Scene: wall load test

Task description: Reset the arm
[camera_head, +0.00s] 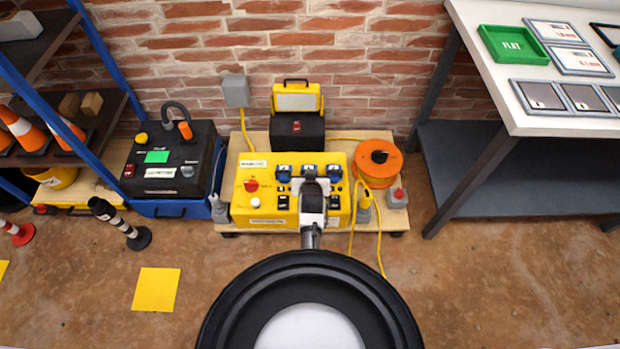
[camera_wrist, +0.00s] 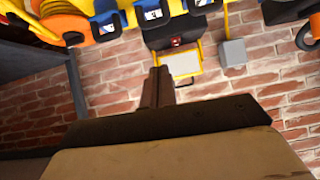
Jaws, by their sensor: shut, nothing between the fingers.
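My gripper (camera_wrist: 158,88) shows in the wrist view as two dark fingers pressed together, with nothing between them. In the head view my arm's end (camera_head: 312,190) hangs over the front of the yellow power box (camera_head: 262,208) and hides part of its face. I cannot tell from above whether it touches the box. The yellow box has blue-capped sockets, a red knob and a white button. In the wrist view the scene is upside down, and the blue sockets (camera_wrist: 152,10) lie along the top edge.
The box stands on a wooden pallet (camera_head: 398,222) by a brick wall. Around it are an orange cable reel (camera_head: 378,162), a black-and-yellow lamp case (camera_head: 297,130), a grey wall box (camera_head: 235,91) and a black load meter (camera_head: 172,165). A white table (camera_head: 480,60) stands right. The floor at front right is clear.

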